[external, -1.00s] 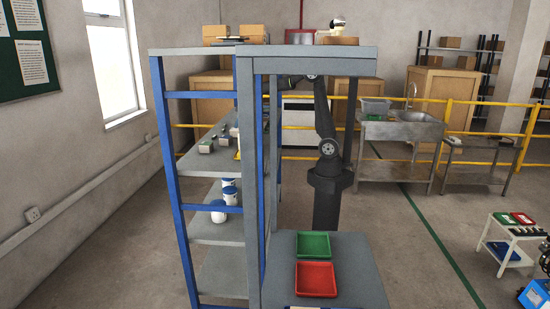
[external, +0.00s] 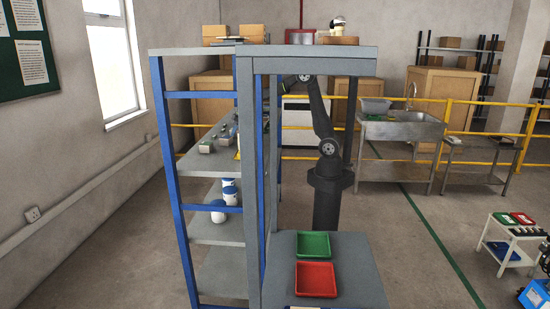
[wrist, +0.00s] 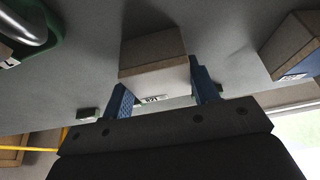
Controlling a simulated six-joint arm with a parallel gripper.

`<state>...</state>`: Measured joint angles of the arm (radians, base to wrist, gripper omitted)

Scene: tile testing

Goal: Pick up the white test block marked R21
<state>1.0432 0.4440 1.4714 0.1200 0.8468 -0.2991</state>
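In the wrist view, a pale grey-white block (wrist: 155,58) with a small label on its near face sits on the grey shelf. The label looks like R21 but is tiny and tilted. My gripper (wrist: 162,82) has its two blue fingers apart, one near each side of this block's near end. The left finger overlaps the block's left edge in the picture; I see no clear grip. In the external view the gripper is hidden behind the shelf frame.
Another block (wrist: 290,48) with a blue lower part stands to the right in the wrist view. A green object with a metal bar (wrist: 35,28) is at upper left. A green tray (external: 313,244) and red tray (external: 316,279) lie on the bench (external: 362,285).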

